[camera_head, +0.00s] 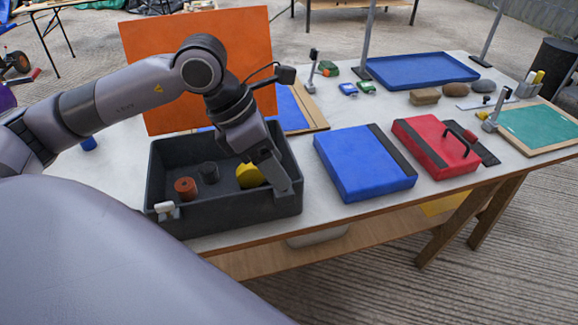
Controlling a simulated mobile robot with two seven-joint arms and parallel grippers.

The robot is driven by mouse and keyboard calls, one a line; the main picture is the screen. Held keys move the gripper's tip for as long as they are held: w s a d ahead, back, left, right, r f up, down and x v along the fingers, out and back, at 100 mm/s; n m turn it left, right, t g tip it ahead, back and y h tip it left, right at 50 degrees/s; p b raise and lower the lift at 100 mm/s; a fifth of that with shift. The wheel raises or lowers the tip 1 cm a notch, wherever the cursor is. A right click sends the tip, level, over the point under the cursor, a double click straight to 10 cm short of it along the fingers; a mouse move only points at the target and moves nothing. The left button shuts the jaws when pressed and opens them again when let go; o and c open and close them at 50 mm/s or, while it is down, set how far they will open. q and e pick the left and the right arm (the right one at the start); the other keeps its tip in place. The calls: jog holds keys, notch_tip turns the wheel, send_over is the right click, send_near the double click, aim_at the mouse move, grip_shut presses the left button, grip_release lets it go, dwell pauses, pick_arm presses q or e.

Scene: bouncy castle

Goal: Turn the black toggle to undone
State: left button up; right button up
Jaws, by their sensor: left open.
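A dark grey open bin (222,222) stands on the near left of the white table. Inside it are a short black cylinder (208,172), likely the black toggle, a red-brown cylinder (186,188) to its left and a yellow piece (249,176) to its right. My left arm comes in from the left and reaches over the bin. My left gripper (274,178) points down into the bin's right part, just right of the yellow piece and apart from the black cylinder. It is open; whether it touches the yellow piece is unclear. My right gripper is out of view.
An orange panel (140,62) stands upright behind the bin. A blue pad (360,165) and a red case (430,146) with a black handle lie to the right. A blue tray (420,72) is at the back. Bare tabletop (312,195) shows between bin and pad.

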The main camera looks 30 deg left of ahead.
pick_arm(q)
jog(key=shift+y, duration=0.6)
jog(key=w+f, duration=0.1)
jog(key=f, duration=0.1)
jog(key=w+f, duration=0.1)
jog(key=f, duration=0.1)
jog(key=w+f, duration=0.1)
jog(key=f, duration=0.1)
jog(key=shift+a, duration=0.35)
jog(key=c, duration=1)
